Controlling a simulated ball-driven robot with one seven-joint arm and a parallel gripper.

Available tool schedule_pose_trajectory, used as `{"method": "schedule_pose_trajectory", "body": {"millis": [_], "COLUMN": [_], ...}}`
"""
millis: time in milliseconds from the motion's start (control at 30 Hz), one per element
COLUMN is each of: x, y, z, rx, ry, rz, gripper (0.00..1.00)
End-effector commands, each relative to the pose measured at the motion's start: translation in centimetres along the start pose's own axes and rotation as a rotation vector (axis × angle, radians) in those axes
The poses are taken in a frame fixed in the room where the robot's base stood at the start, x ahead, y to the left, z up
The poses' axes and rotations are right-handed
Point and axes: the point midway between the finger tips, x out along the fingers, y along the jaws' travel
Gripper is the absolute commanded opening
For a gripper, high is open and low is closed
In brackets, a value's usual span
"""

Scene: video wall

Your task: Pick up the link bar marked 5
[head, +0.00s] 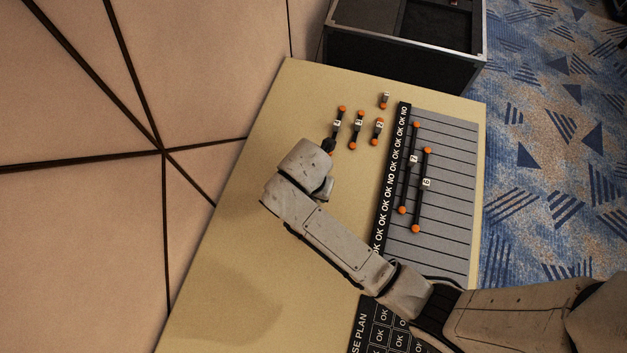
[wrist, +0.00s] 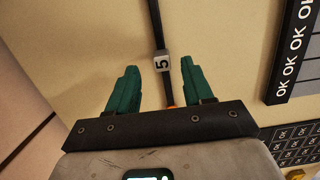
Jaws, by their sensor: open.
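The link bar marked 5 (wrist: 162,62) shows in the wrist view as a dark bar with a white number tag, running up the picture between my fingers. A bit of its orange end shows low, just above the dark gripper body. My gripper (wrist: 160,85) is open, with one green finger on each side of the bar and a gap on both sides. In the head view my wrist and arm hide most or all of this bar. I cannot tell how high the fingers are above the table.
Link bars 4 (head: 338,124), 3 (head: 357,130) and 2 (head: 377,131) and a shorter one (head: 384,100) lie beyond my wrist on the tan table (head: 240,215). Bars 7 (head: 410,165) and 6 (head: 423,190) lie on the grey slotted board (head: 455,215). A black case (head: 400,62) stands behind the table.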

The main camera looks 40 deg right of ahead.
Motion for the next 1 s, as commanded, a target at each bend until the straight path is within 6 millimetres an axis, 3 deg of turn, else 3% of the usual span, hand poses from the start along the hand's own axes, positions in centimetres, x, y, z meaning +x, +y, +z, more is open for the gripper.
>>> {"method": "schedule_pose_trajectory", "body": {"millis": [233, 567, 1000], "x": [3.4, 3.9, 3.9], "y": [-0.3, -0.3, -0.3], "z": [0.2, 0.1, 0.1], "rx": [0.002, 0.002, 0.002], "ry": [0.001, 0.000, 0.001], "rz": [-0.002, 0.000, 0.000], "gripper": [0.51, 0.50, 0.08]}}
